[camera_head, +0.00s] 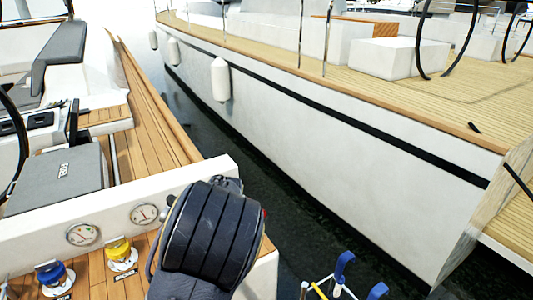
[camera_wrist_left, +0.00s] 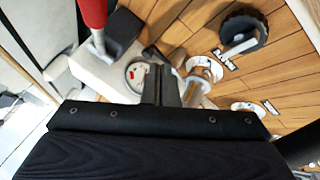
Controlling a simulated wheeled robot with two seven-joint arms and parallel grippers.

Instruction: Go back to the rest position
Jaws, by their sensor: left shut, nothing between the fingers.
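My left gripper (camera_wrist_left: 162,72) shows in the left wrist view with its dark fingers together and nothing between them. It points at the cockpit panel and overlaps a round white gauge (camera_wrist_left: 134,73) and a metal fitting (camera_wrist_left: 196,88); I cannot tell whether it touches either. In the head view my dark ribbed left arm stands in front of the gauge panel at the bottom middle and hides the gripper. My right gripper is in neither view.
A red-handled lever (camera_wrist_left: 94,14) and a black knob (camera_wrist_left: 240,32) lie near the left gripper. Yellow (camera_head: 119,249) and blue (camera_head: 50,274) deck fittings sit below the gauges. Blue-ended items (camera_head: 344,266) stand at bottom right. Dark water separates the cockpit from the neighbouring hull (camera_head: 330,150).

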